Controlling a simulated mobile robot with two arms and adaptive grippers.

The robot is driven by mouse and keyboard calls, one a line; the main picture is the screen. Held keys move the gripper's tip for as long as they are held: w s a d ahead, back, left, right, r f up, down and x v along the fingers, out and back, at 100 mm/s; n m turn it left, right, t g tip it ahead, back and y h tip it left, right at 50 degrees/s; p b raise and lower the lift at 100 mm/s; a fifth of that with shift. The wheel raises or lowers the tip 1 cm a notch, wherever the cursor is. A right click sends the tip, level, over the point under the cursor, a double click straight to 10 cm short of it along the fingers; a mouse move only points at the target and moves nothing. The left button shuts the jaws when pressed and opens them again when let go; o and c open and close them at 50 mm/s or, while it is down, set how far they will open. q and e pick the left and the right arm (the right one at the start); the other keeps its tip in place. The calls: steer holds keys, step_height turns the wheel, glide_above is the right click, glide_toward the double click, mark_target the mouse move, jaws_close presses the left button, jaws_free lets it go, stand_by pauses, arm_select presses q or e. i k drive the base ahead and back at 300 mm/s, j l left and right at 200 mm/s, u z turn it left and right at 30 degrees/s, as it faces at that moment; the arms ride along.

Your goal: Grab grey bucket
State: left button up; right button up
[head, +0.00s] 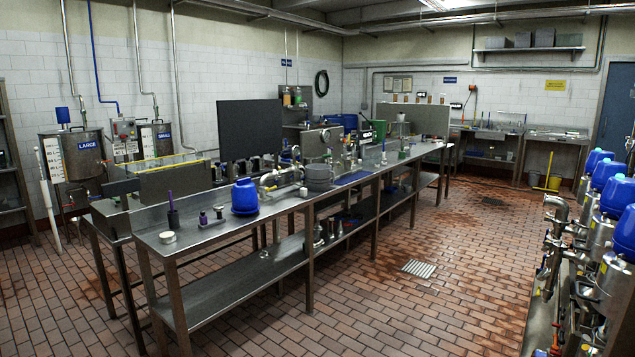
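A dark grey, round, bucket-like thing (319,178) sits on the long steel workbench (215,228), near its middle. It is small in the head view, and I cannot tell for sure whether it is the grey bucket or a stack of round parts. A metal valve fitting stands just to its left. Neither of my grippers shows in the head view.
A blue-topped actuator (245,197) stands on the bench's near part. A green container (379,130) is farther along. Valves with blue tops (609,182) line the right edge. The tiled floor (420,310) between is open, with a drain grate (419,268).

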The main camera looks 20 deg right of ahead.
mark_target(318, 176)
steer(key=i+l+z, duration=0.1)
steer(key=i+z, duration=0.3)
steer(key=i+j+z, duration=0.1)
steer(key=i+z, duration=0.3)
steer(key=i, duration=0.2)
steer(key=i+j+z, duration=0.2)
steer(key=i+z, duration=0.2)
steer(key=i+l+z, duration=0.2)
steer(key=i+z, duration=0.2)
steer(key=i, duration=0.7)
steer(key=i+j+z, duration=0.1)
steer(key=i+z, duration=0.3)
steer(key=i, duration=0.65)
steer(key=i+u, duration=0.4)
steer(key=i+l+u, duration=0.35)
steer(key=i, duration=0.2)
steer(key=i+l+u, duration=0.2)
steer(key=i+u, duration=0.2)
steer(key=i, duration=0.1)
